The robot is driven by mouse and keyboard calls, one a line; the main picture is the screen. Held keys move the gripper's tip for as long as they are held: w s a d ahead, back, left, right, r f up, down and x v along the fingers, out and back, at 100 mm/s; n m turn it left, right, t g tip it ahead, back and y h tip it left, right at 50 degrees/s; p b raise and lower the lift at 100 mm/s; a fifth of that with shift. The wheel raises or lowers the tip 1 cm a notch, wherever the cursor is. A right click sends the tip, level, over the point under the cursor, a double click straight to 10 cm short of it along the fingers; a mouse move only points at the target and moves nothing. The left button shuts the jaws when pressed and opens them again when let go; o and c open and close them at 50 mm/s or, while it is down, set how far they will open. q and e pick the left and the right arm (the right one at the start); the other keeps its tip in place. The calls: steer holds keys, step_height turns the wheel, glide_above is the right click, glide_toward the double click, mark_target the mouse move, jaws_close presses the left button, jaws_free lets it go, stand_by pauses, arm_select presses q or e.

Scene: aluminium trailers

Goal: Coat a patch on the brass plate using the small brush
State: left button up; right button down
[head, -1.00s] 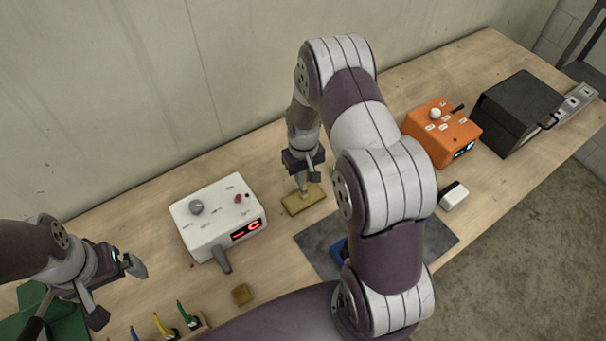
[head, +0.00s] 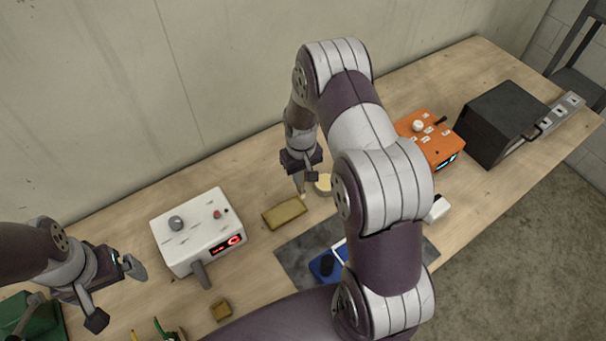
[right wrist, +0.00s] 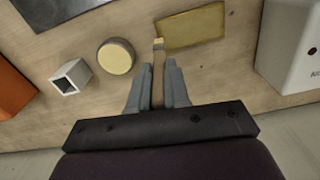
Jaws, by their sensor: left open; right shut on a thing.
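The brass plate (head: 285,214) lies flat on the bench, right of the white box; it also shows in the right wrist view (right wrist: 197,27). My right gripper (head: 302,184) is shut on the small brush (right wrist: 158,75). The pale bristles point down at the plate's edge, near the corner closest to a round pot with a cream top (right wrist: 116,58); I cannot tell if they touch. The pot, partly hidden by my arm, also shows in the head view (head: 323,184). I make out no coated patch. My left gripper (head: 116,293) is open and empty at the left.
The white box (head: 200,231) with a red display stands left of the plate. A dark mat (head: 290,262) with a blue object lies in front. An orange box (head: 430,137) and a black box (head: 500,122) stand right. A hollow square piece (right wrist: 70,77) stands beside the pot.

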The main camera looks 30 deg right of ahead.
steer(key=shift+a+r+p, duration=0.2)
steer(key=shift+r+p, duration=0.35)
steer(key=shift+r, duration=0.55)
steer(key=shift+d+r+p, duration=0.2)
steer(key=shift+r+p, duration=0.55)
steer(key=shift+r, duration=0.55)
steer(key=shift+a, duration=0.1)
